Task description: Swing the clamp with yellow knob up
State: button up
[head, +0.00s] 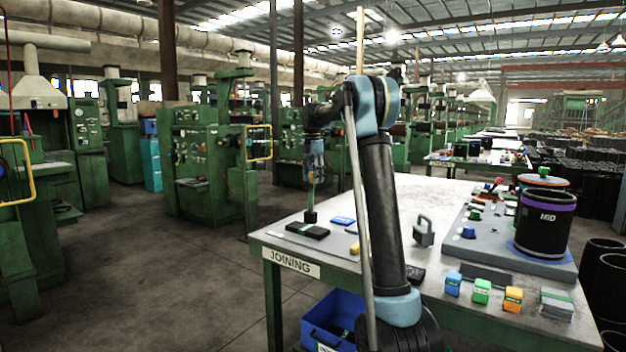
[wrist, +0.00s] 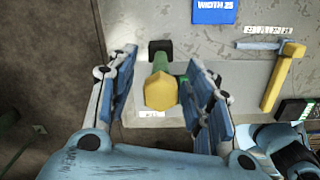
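The clamp's yellow knob (wrist: 160,94) shows in the wrist view, with a green stem (wrist: 160,63) and a black block (wrist: 161,48) beyond it. In the head view a thin green part (head: 311,190) stands above a black foot (head: 310,216) at the table's left edge. The knob is not clear there. My gripper (wrist: 161,88) is open, its blue-padded fingers on either side of the knob with a gap on each side. In the head view my gripper (head: 314,158) points down over the green part.
In the wrist view, a yellow-handled tool (wrist: 280,78) lies right of the right finger, near a blue "WIDTH 25" card (wrist: 213,11). The table (head: 345,258) also holds a black labelled block (head: 307,231), a grey padlock-shaped weight (head: 423,232) and a black drum (head: 543,225).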

notch_tip(320, 180, up, 12)
jog(key=shift+s+a, duration=0.15)
dwell(0.7)
jog(key=shift+f, duration=0.1)
